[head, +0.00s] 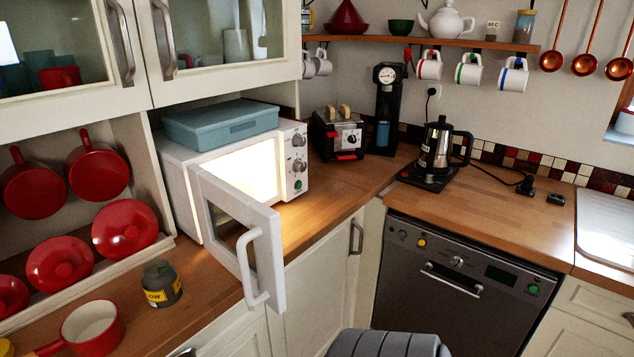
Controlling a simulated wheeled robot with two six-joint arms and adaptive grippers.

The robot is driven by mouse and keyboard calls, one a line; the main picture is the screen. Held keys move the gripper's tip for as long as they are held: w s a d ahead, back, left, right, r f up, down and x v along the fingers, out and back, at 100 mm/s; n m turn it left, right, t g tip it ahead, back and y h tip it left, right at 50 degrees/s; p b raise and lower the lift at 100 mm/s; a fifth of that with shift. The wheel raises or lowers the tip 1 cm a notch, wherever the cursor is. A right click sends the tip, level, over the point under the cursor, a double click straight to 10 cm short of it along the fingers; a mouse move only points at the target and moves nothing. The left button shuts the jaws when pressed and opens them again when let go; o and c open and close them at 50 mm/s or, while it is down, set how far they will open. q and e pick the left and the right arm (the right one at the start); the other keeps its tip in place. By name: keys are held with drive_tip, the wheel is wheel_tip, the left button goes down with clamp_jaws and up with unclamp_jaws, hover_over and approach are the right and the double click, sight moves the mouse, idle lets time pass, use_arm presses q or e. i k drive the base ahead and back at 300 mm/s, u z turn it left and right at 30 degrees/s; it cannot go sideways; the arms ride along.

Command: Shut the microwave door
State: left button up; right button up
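The white microwave (180,183) stands on the wooden counter in the corner, left of centre in the head view. Its door (219,188) is hinged at the left and stands wide open, swung out toward me past the counter's front edge. The door's white handle (248,272) is at its free end, nearest to me. The lit inside shows bright, and I see nothing in it. The control panel (294,165) with its knobs is on the right of the front. Neither of my grippers is in view.
A blue lidded box (221,125) lies on top of the microwave. A dark jar (160,284) and a red saucepan (92,328) stand on the counter left of the open door. A toaster (337,134) stands right of the microwave. The counter before the toaster is clear.

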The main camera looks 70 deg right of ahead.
sight(242, 232)
drive_tip(key=z, duration=1.05)
drive_tip(key=k, duration=0.25)
drive_tip(key=z, duration=0.6)
drive_tip(key=i, duration=0.35)
drive_tip(key=u, duration=0.5)
drive_tip(key=k, duration=1.15)
drive_tip(key=u, duration=1)
drive_tip(key=i, duration=0.55)
drive_tip(key=z, duration=0.45)
